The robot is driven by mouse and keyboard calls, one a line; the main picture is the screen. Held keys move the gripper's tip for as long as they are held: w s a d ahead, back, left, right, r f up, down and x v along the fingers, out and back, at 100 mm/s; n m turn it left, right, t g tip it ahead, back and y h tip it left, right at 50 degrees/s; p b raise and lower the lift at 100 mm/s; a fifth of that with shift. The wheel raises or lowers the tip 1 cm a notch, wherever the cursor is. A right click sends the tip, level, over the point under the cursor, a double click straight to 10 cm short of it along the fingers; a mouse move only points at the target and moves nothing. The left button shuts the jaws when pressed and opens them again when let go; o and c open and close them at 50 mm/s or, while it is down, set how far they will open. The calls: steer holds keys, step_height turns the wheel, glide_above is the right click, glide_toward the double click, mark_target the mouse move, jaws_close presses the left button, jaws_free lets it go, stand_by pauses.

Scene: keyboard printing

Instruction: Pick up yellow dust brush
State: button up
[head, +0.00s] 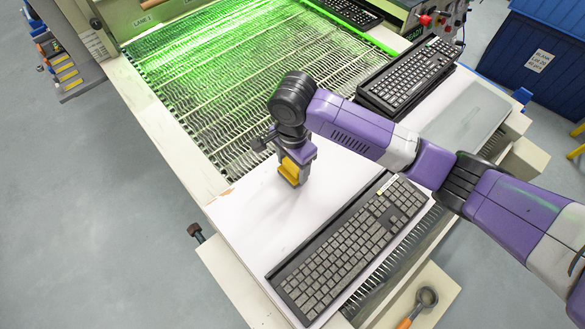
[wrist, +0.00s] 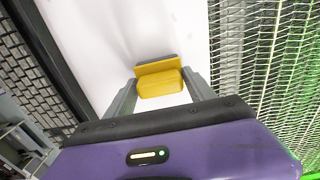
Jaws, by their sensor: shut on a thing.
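The yellow dust brush (head: 290,171) is at my gripper's end, over the white board at the machine's front. In the wrist view the brush (wrist: 159,82) is a yellow block with a grey strip along its far edge. My gripper (wrist: 158,88) is shut on it, with one grey finger on each side. In the head view my gripper (head: 297,160) points down, and the purple arm reaches in from the right. I cannot tell whether the brush touches the board.
A keyboard (head: 350,247) lies on the white board (head: 255,205), to the right of the brush. More keyboards (head: 411,74) are stacked at the back right. A green-lit mesh conveyor (head: 210,75) lies behind. A magnifier-like tool (head: 424,299) rests at the front right.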

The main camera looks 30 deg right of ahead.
steer(key=shift+r, duration=0.1)
step_height(320, 180, up, 20)
steer(key=p, duration=0.3)
stand_by(0.4)
